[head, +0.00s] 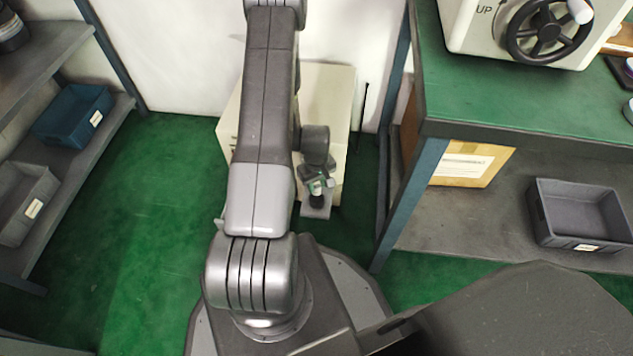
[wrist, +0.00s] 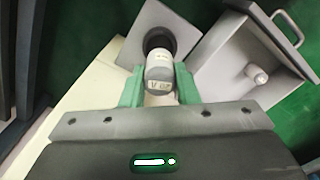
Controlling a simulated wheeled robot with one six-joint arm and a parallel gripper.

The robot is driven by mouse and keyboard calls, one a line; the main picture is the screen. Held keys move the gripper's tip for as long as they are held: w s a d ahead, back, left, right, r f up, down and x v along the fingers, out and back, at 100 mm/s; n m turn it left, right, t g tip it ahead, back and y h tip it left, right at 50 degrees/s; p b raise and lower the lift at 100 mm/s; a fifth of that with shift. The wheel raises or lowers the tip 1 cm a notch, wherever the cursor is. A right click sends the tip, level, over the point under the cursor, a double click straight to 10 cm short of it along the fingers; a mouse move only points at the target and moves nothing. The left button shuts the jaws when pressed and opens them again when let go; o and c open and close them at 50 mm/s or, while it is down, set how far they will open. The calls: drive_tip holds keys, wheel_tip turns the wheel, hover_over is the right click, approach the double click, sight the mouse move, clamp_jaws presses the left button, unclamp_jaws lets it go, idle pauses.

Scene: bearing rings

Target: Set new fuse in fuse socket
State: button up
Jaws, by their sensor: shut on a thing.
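My gripper (wrist: 160,88) is shut on a white cylindrical fuse (wrist: 159,68) with a small marked label, between its green fingers. The fuse's far end lines up with the black round fuse socket (wrist: 157,40) on a square grey plate (wrist: 181,24). I cannot tell whether the fuse end is in the socket or just above it. In the head view my gripper (head: 317,183) is low beside the pale cabinet, with the dark socket (head: 317,201) right below it. The fuse's lower end and part of the socket are hidden.
A grey tray or drawer with a handle (wrist: 285,24) is at the right in the wrist view, with another white fuse (wrist: 256,75) in it. The pale cabinet (head: 335,95) stands close behind. A workbench (head: 440,130) is at right; green floor is clear at left.

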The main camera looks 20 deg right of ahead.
sight(317, 192)
drive_tip(key=shift+f+b, duration=0.95)
drive_tip(key=shift+f, duration=1.1)
drive_tip(key=shift+f+b, duration=0.6)
drive_tip(key=shift+b, duration=0.3)
drive_tip(key=o, duration=0.7)
drive_tip(key=shift+r, duration=0.1)
drive_tip(key=shift+r+p, duration=3.35)
drive_tip(key=shift+r, duration=2.15)
drive_tip(key=shift+f, duration=0.1)
